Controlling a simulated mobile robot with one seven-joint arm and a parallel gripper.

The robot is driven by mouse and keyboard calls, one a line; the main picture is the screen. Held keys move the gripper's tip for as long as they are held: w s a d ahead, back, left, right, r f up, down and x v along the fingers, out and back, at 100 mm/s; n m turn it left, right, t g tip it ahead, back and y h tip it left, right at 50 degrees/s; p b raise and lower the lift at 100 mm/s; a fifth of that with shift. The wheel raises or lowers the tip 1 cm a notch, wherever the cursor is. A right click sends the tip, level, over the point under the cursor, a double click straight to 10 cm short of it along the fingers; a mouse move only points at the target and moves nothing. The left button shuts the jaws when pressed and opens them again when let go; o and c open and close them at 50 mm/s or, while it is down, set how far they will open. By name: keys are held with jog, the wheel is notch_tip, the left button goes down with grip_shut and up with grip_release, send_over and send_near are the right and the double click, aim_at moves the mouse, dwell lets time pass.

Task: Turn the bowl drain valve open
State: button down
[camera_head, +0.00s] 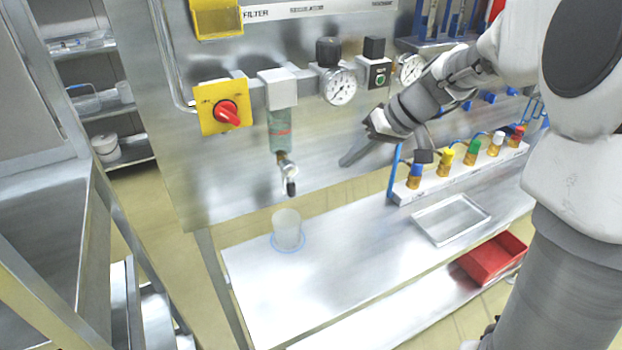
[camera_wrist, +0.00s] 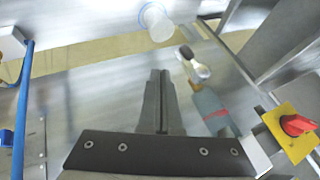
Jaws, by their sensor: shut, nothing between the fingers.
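The filter bowl (camera_head: 279,130), greenish and clear with a red line, hangs under a grey head on the panel. The drain valve (camera_head: 290,172) is at its bottom end, with a black handle (camera_head: 291,188) pointing down. In the wrist view the valve (camera_wrist: 200,71) and its black handle (camera_wrist: 186,52) show right of my fingers. My gripper (camera_head: 346,162) is shut and empty, to the right of the valve and apart from it. The closed fingers also show in the wrist view (camera_wrist: 160,75).
A clear cup (camera_head: 287,229) stands on the bench below the valve, inside a blue ring. A yellow plate with a red knob (camera_head: 228,113) is left of the bowl. Gauges (camera_head: 338,86) are to the right. A rack of colored fittings (camera_head: 445,172) and a tray (camera_head: 450,219) are further right.

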aim_at(289, 178)
jog(key=w+a+f+p, duration=0.1)
jog(key=a+f, duration=0.6)
jog(key=a, duration=0.1)
jog(key=shift+w+a, duration=0.2)
jog(key=shift+w, duration=0.1)
jog(key=shift+s+a+f+y+b, duration=0.2)
jog(key=shift+a+y+b, duration=0.35)
jog(key=shift+b, duration=0.6)
